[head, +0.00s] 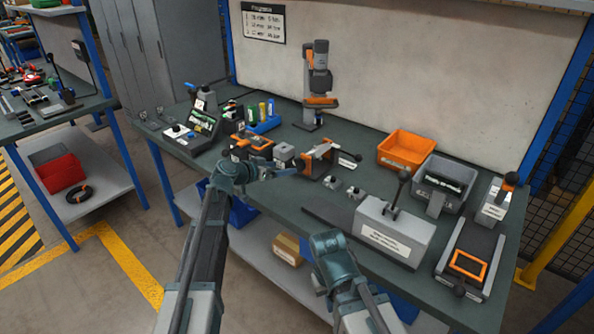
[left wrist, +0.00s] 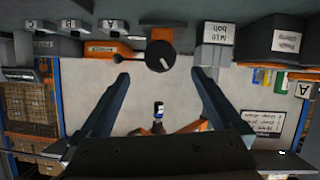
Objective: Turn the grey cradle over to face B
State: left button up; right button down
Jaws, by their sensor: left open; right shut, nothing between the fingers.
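A fixture with orange brackets and a grey body, apparently the grey cradle (head: 318,163), stands mid-bench in the head view. A black-knobbed handle (head: 350,157) sticks out to its right. In the left wrist view a round dark knob (left wrist: 160,55) shows just beyond and between the fingertips. Two small blocks (head: 331,182) stand in front of the cradle; the left wrist view shows labels A (left wrist: 108,23) and B (left wrist: 68,23). Which face is up cannot be told. My left gripper (head: 268,166) is open and empty, left of the cradle. My right gripper (head: 328,242) is shut and empty before the bench edge.
A white-fronted box with a lever (head: 393,235) stands right of the cradle. Behind it are an orange bin (head: 406,150) and a grey bin (head: 443,184). A press-like stand (head: 317,90) rises behind the cradle. A grey box (head: 284,153) sits close to the left gripper.

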aim_at(295, 166)
pick_arm(q)
jog(key=b+x, duration=0.3)
jog(key=x, duration=0.6)
jog(key=shift+w+f, duration=0.1)
jog(key=shift+f, duration=0.05)
jog(key=c, duration=1.4)
jog(key=shift+o, duration=0.2)
jog(key=shift+f+n+g+h+b, duration=0.1)
jog(key=shift+n+g+h+b, duration=0.5)
jog(key=shift+n, duration=0.5)
jog(key=shift+n+h+b, duration=0.5)
jog(key=shift+n+h, duration=0.4)
jog(key=shift+n, duration=0.3)
